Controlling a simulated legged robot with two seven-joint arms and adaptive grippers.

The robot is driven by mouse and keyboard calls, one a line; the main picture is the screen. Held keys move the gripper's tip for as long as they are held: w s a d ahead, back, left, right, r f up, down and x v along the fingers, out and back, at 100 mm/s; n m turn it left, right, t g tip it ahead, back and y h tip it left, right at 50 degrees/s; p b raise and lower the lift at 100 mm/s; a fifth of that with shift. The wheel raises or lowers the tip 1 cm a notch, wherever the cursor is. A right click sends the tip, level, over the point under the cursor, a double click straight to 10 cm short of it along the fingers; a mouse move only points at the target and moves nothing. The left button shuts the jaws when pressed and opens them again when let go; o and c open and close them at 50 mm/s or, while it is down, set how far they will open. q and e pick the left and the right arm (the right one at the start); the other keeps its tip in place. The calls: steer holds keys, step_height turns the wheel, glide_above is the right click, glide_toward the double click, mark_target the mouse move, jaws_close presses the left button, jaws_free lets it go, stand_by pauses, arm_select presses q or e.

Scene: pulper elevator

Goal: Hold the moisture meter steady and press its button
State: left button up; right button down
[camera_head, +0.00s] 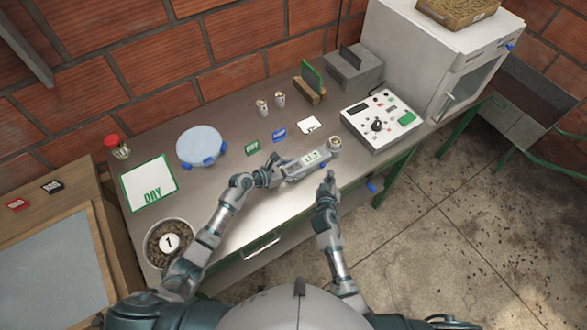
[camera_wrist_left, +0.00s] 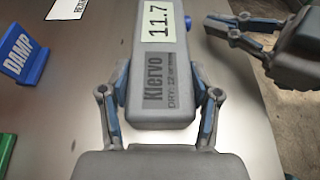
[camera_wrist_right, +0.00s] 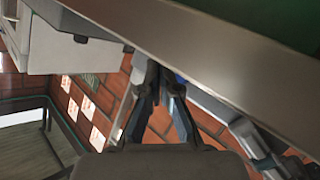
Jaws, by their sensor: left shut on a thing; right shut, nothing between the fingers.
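The grey moisture meter (camera_head: 308,161) is above the table's front part, its display reading 11.7. My left gripper (camera_head: 277,170) is shut on the meter's near end, one finger on each side. A small blue button (camera_wrist_left: 188,22) sticks out of the meter's right side in that view. My right gripper (camera_head: 328,177) is shut and empty, just in front of the meter. In the left wrist view its fingertips (camera_wrist_left: 212,25) point at the button's side, with a small gap visible.
Blue DAMP (camera_head: 280,134) and green DRY (camera_head: 253,148) signs stand behind the meter. A control box (camera_head: 381,121) sits to the right, near a white oven (camera_head: 430,50). A DRY mat (camera_head: 150,183), a round blue-footed scale (camera_head: 199,146) and a bowl of beans (camera_head: 168,243) are left.

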mark_target(340, 188)
arm_select(q)
steer(key=shift+s+f, duration=0.15)
steer(key=shift+f, duration=0.2)
arm_select(e)
steer(key=shift+s+d, duration=0.9)
steer(key=shift+s, duration=0.3)
steer(key=shift+s+d, duration=0.85)
steer(key=shift+s, duration=0.3)
arm_select(q)
steer(key=o, duration=1.5)
arm_select(e)
steer(key=shift+f, duration=0.1)
arm_select(q)
steer(key=shift+o, duration=0.2)
steer(key=shift+r, duration=0.15)
arm_select(e)
steer(key=shift+w, duration=0.1)
arm_select(q)
steer(key=shift+a+r, duration=0.1)
